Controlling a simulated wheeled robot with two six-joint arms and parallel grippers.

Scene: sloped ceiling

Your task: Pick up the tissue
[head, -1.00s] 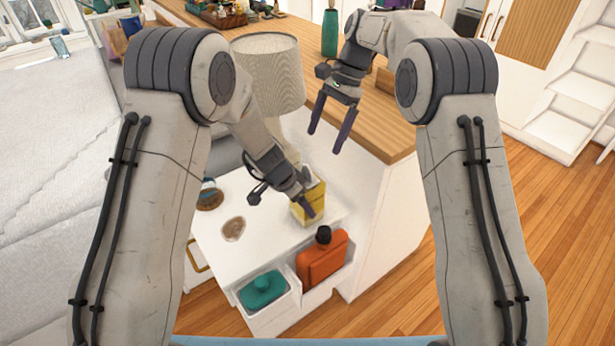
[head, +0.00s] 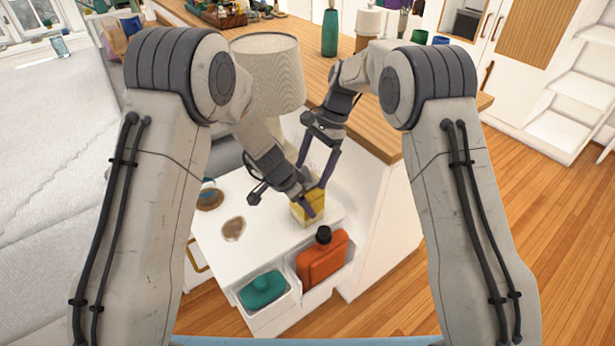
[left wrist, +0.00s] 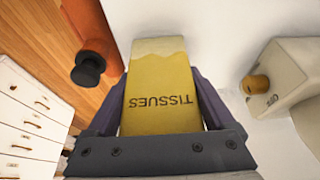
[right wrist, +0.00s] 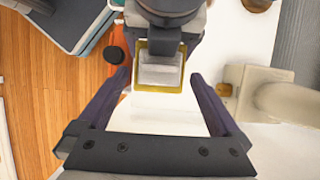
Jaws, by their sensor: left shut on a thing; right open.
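A yellow tissue box (head: 311,211) marked "TISSUES" stands on the white nightstand top (head: 262,233). In the left wrist view the box (left wrist: 158,90) sits between the fingers of my left gripper (left wrist: 160,82), which is shut on it. My right gripper (head: 312,176) is open just above the box, fingers pointing down. In the right wrist view the pale tissue (right wrist: 160,72) shows inside the box's yellow rim, between and ahead of the open right fingers but not gripped. My left gripper partly hides the box in the head view.
An orange bottle (head: 322,258) and a teal item (head: 262,289) sit in front compartments of the nightstand. A lamp (head: 270,75) stands behind the box. A wooden counter (head: 372,125) rises to the right. The bed (head: 50,170) is at left.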

